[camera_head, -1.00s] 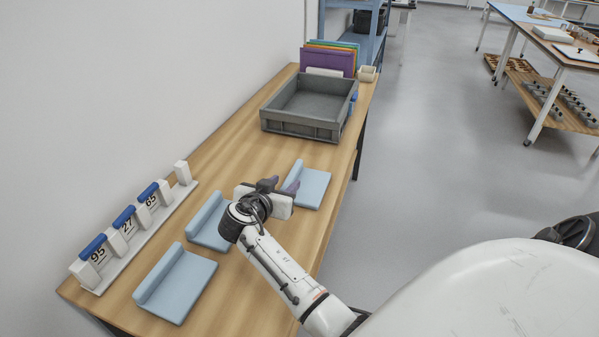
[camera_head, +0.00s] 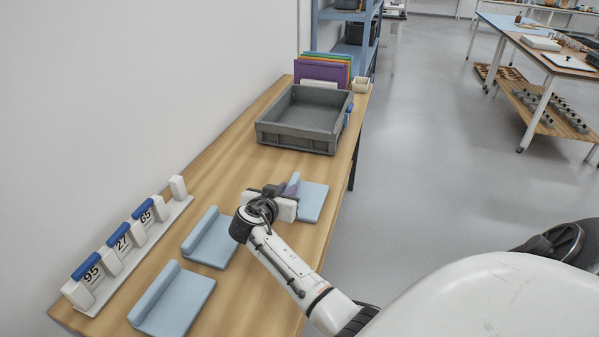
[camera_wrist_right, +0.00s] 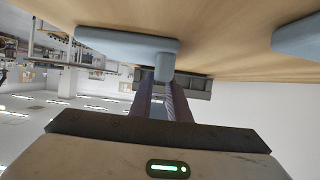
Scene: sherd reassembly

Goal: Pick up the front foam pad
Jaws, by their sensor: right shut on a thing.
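Three light blue L-shaped foam pads lie on the wooden table in the head view. One pad (camera_head: 314,203) is at the right, near the table's right edge; another (camera_head: 210,242) is left of my right arm, and another (camera_head: 175,303) is nearest the bottom left. My right gripper (camera_head: 292,187) is at the raised rib of the right-hand pad. In the wrist view, its dark fingers (camera_wrist_right: 163,88) are shut on that rib, below the pad's flat plate (camera_wrist_right: 120,44). The pad appears to rest on the table. My left gripper is out of view.
A grey tray (camera_head: 260,138) stands farther back, before coloured upright boards (camera_head: 322,71) and a small cream box (camera_head: 361,84). A white rack (camera_head: 135,257) with numbered, blue-topped blocks runs along the wall side. Bare table (camera_head: 215,180) lies between rack and tray.

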